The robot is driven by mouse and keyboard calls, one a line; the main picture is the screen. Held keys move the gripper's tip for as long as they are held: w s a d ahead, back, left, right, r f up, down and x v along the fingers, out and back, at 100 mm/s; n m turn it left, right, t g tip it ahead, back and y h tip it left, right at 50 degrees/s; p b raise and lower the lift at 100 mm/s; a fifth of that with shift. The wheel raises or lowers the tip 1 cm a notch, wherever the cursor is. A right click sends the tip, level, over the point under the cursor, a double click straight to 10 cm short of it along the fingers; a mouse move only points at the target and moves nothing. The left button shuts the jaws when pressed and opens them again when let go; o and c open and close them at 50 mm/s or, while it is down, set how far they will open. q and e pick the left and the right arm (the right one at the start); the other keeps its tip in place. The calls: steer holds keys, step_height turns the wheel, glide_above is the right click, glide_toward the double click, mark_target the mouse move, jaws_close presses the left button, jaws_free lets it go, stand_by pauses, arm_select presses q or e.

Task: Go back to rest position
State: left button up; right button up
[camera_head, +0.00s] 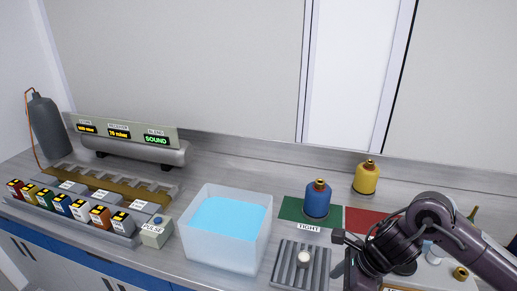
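My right arm comes in from the right edge, bent over the right part of the worktop. Its gripper (344,258) is low beside the ribbed grey tray (316,270). A pale round knob or ball (304,258) sits on that tray, apart from the gripper. The fingers are dark and seen at a poor angle, so I cannot tell how far apart they are. I see nothing clearly held. My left arm and gripper are not in view.
A blue canister (317,199) stands on a green mat (291,209); a red mat (364,221) lies beside it. A yellow canister (366,177) stands behind. A translucent tub of blue liquid (226,258) is central. Colored blocks (80,210) and a gauge panel (124,131) stand left.

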steer(key=a+r+m+t+y, duration=0.1)
steer(key=a+m+t+y, duration=0.35)
steer(key=a+m, duration=0.95)
steer(key=s+d+f+m+g+h, duration=0.1)
steer(key=s+d+f+m+h, duration=0.25)
steer(key=m, duration=0.85)
steer(key=s+d+f+m+g+h, duration=0.1)
steer(key=s+d+m+h, duration=0.1)
steer(key=s+d+m, duration=0.65)
steer(key=s+d+f+m+g+h, duration=0.1)
steer(key=d+f+m+h, duration=0.2)
steer(key=m, duration=1.2)
step_height(320, 180, down, 29)
steer(key=s+n+b, duration=0.1)
steer(key=b, duration=0.3)
arm_select(q)
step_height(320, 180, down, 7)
steer(key=b, duration=0.3)
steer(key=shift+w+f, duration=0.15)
arm_select(e)
steer(key=s+d+f+g, duration=0.1)
steer(key=s+d+f, duration=0.1)
steer(key=s+f, duration=0.8)
steer(key=s+d+f+g, duration=0.1)
steer(key=s+d+f, duration=0.1)
steer(key=s+f, duration=0.8)
step_height(320, 180, down, 5)
steer(key=shift+s+d+r+h, duration=0.15)
steer(key=shift+s+r+h, duration=0.05)
steer(key=shift+s+h, duration=0.15)
